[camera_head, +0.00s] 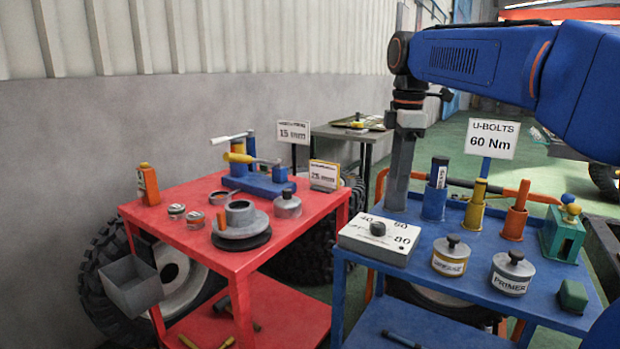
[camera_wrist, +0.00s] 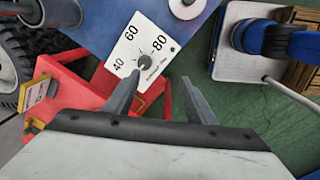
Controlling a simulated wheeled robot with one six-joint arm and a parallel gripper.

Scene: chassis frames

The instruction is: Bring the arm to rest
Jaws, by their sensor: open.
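My arm (camera_head: 470,58) is blue and reaches in from the upper right of the head view, its wrist bent downward. My gripper (camera_head: 397,200) hangs from it, pointing down over the blue cart, behind the white dial box. In the wrist view my gripper (camera_wrist: 162,76) shows two grey fingers spread apart with nothing held between them. The white dial box (camera_head: 372,241), marked 40, 60 and 80, also shows in the wrist view (camera_wrist: 128,48) beyond the left finger. Whether the fingertips touch the cart top is unclear.
The blue cart (camera_head: 420,270) holds several upright tools, labelled tins (camera_head: 450,262) and a U-BOLTS 60 Nm sign (camera_head: 491,138). The red cart (camera_head: 180,230) at left carries a flanged hub, jars and a blue fixture. A grey wall stands behind; green floor shows at right.

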